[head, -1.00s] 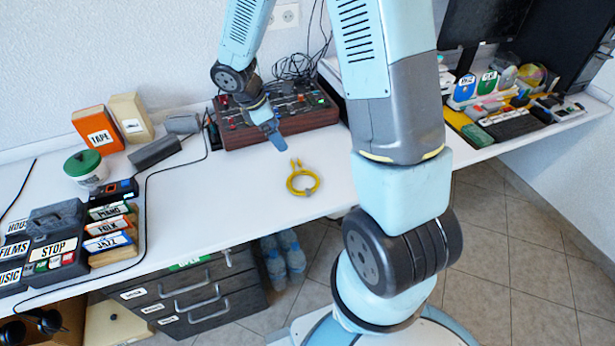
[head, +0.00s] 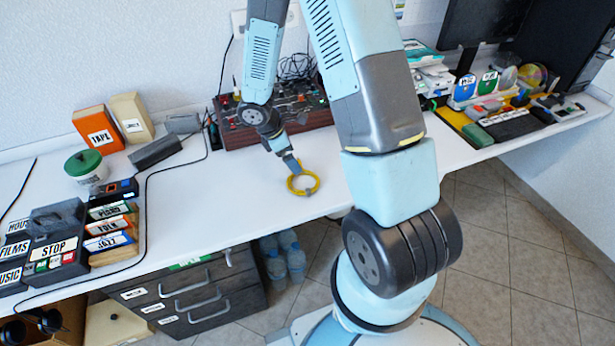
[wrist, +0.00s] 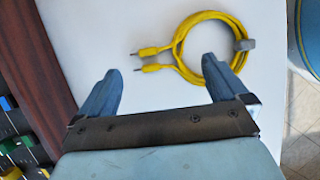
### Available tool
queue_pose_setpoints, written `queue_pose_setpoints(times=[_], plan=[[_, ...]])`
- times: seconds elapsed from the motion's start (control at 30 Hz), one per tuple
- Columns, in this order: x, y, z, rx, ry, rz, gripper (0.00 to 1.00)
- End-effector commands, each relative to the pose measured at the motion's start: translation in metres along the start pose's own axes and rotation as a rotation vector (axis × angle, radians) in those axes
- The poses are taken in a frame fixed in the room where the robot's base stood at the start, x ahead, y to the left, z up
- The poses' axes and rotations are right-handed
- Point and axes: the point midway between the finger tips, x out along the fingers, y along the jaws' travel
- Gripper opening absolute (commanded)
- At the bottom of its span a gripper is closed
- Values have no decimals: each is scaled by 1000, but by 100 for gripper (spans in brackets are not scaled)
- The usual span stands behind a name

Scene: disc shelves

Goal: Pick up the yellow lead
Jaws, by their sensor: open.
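The yellow lead (head: 304,183) lies coiled in a ring on the white table, near its front edge. My gripper (head: 292,164) is at the far-left side of the coil in the head view, low over the table; I cannot tell there whether it touches the lead. In the wrist view the yellow lead (wrist: 184,40) shows its two plug ends pointing left and a grey tie on its right side. My gripper (wrist: 160,85) has its two blue-grey fingers spread, with nothing between them. The right fingertip overlaps the lower edge of the coil in the picture.
A mixer-like device (head: 280,118) with a reddish-brown side stands behind the gripper. Labelled boxes and a STOP case (head: 52,245) are at the left. The white table (head: 230,190) is clear around the lead, and its front edge is close.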

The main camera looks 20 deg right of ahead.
Motion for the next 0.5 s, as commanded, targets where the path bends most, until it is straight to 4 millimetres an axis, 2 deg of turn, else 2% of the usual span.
queue_pose_setpoints(times=[0.1,0.23,0.5], plan=[[16,1,-1,-1,0,-3,100],[29,1,-1,0,0,-2,100],[34,1,0,2,0,-1,100]])
